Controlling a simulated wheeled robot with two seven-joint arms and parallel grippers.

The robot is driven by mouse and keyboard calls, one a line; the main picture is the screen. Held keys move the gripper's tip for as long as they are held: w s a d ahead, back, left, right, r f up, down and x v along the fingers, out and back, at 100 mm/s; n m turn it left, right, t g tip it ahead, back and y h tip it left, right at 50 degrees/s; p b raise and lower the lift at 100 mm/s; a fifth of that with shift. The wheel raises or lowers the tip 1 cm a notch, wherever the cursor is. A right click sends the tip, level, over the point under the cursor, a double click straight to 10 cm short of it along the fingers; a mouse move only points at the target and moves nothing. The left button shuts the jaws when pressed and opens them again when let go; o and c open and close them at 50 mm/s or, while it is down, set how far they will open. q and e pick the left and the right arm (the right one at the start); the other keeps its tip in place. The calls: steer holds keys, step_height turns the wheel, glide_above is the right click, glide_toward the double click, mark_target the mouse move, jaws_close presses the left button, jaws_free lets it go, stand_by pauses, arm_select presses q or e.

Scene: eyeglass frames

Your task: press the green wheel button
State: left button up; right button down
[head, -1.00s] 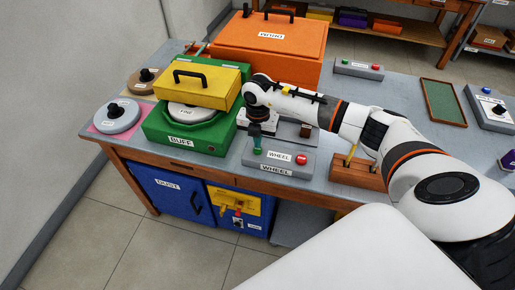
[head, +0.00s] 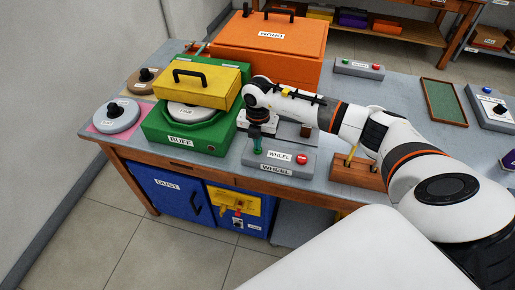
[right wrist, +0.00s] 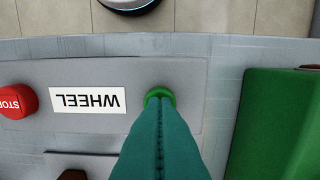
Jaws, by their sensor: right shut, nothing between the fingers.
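The grey WHEEL control box (head: 306,170) stands at the table's front edge, with a red button (head: 302,158) at its right. In the right wrist view the box (right wrist: 60,75) has a WHEEL label, the red STOP button (right wrist: 15,101) and the green wheel button (right wrist: 159,92). My right gripper (head: 257,146) is shut and empty, pointing down at the box's left end. In the right wrist view its teal fingertips (right wrist: 158,104) overlap the green button and hide part of it. I cannot tell whether they touch. My left gripper is not in view.
The green BUFF machine (head: 208,140) with its yellow cover (head: 200,88) stands just left of the box. The orange DRUM (head: 270,58) is behind. A brown wooden holder (head: 352,174) stands to the right. Free table lies farther back right.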

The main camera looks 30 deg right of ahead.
steer(key=shift+f, duration=0.25)
steer(key=shift+f+b, duration=0.25)
steer(key=shift+b, duration=0.05)
steer(key=shift+r, duration=0.1)
steer(key=shift+r+p, duration=2.2)
steer(key=shift+r, duration=0.6)
